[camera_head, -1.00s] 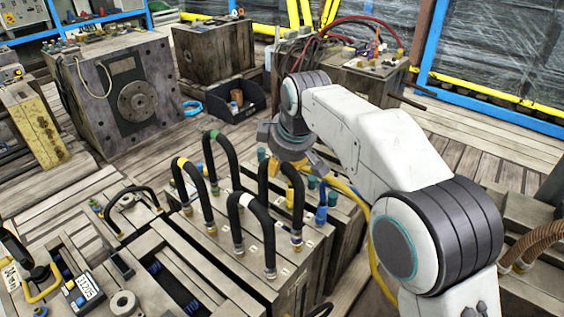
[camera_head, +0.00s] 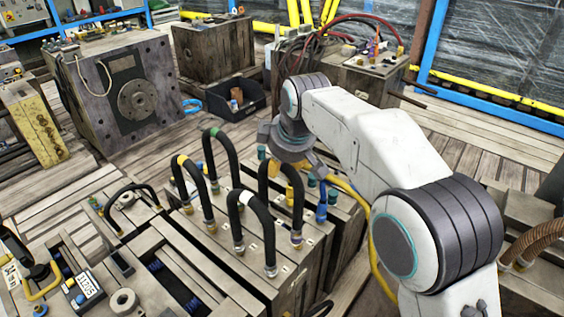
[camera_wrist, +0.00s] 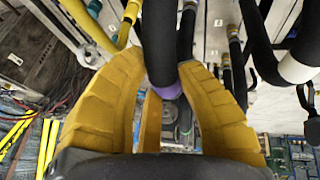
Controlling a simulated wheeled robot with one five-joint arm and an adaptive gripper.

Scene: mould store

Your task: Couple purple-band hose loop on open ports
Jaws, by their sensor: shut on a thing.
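My gripper (camera_wrist: 160,105) is shut on the purple-band hose loop (camera_wrist: 160,40), a thick black hose between the yellow fingers in the wrist view. Its purple band (camera_wrist: 165,91) shows between the fingers. Blue (camera_head: 321,212) and teal (camera_head: 311,182) fittings stand beside the gripper.
Close to the left stand a white-band hose loop (camera_head: 241,212), a yellow-band loop (camera_head: 204,193) and a green-band loop (camera_head: 228,152). A yellow hose (camera_head: 371,243) hangs on the right. A black bin (camera_head: 238,104) and wooden crates stand behind.

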